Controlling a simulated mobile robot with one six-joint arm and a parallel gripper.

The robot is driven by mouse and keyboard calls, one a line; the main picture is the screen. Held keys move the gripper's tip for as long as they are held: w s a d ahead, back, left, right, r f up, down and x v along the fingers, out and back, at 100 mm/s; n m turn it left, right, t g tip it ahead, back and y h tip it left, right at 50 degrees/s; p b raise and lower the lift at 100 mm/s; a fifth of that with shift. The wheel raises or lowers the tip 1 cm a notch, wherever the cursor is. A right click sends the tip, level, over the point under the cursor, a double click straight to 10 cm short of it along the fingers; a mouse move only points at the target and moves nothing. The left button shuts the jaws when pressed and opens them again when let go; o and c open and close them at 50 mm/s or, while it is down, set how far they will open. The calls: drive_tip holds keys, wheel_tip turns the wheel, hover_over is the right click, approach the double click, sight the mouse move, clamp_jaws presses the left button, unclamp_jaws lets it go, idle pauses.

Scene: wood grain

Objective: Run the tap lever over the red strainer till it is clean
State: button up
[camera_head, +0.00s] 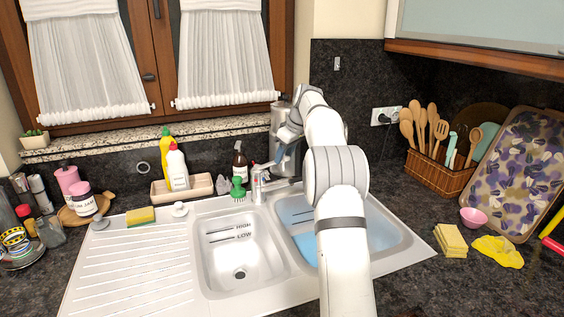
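The silver tap (259,186) stands at the back rim of the white sink, near the divider between the two basins. A part that may be its lever reaches right, partly behind my arm. The left basin (240,255) is empty, with HIGH and LOW marks and a drain. The right basin (390,232) holds blue water, partly hidden by my arm. I see no strainer I can identify as red; it may be hidden. My gripper (281,153) is above and behind the tap, in front of a silver canister. Its fingers are too small to read.
A tray with bottles (182,187) and a green brush (238,188) stand behind the sink. A sponge (140,216) lies at the drainboard's back. The drainboard is mostly clear.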

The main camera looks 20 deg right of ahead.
drive_tip(key=shift+x, duration=1.55)
drive_tip(key=shift+c, duration=0.2)
clamp_jaws()
